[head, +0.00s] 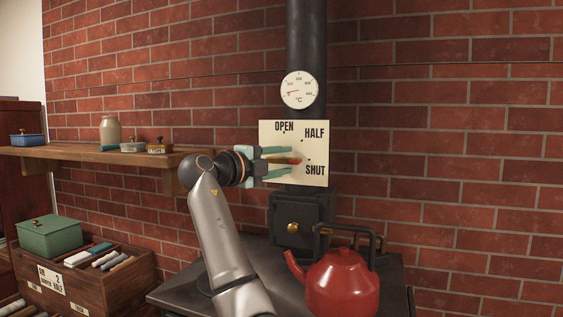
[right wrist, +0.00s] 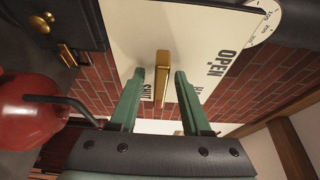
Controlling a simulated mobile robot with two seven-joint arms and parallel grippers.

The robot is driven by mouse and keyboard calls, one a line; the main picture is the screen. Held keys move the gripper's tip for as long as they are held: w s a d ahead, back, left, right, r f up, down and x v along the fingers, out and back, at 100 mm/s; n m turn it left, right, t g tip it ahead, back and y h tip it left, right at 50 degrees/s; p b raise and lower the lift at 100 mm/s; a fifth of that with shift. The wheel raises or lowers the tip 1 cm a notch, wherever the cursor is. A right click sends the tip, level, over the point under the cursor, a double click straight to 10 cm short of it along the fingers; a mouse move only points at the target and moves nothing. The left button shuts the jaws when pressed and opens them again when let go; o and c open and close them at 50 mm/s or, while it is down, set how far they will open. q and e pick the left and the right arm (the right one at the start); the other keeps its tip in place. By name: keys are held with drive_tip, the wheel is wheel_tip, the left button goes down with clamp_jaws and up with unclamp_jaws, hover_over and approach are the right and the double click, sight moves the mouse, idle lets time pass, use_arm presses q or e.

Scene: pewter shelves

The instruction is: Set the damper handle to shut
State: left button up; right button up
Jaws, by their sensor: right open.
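The damper handle (head: 296,160) is a small brass bar at the middle of a cream plate (head: 318,147) marked OPEN, HALF and SHUT. In the head view its visible end lies near the SHUT dot; its exact setting is hard to tell. My right gripper (head: 290,160) is open in front of the plate, with one green finger above the handle and one below. In the right wrist view the handle (right wrist: 163,70) stands between the open fingertips (right wrist: 159,75), with gaps on both sides. The lettering SHUT shows beside it. My left gripper is not in view.
A black stovepipe (head: 307,40) with a round dial (head: 299,90) rises behind the plate. Below are a stove box (head: 300,222) with a brass knob and a red kettle (head: 342,285). A wooden shelf (head: 90,152) with small containers is at left.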

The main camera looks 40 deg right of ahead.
drive_tip(key=s+a+b, duration=0.1)
drive_tip(key=a+b, duration=0.1)
drive_tip(key=a, duration=1)
drive_tip(key=shift+a, duration=0.25)
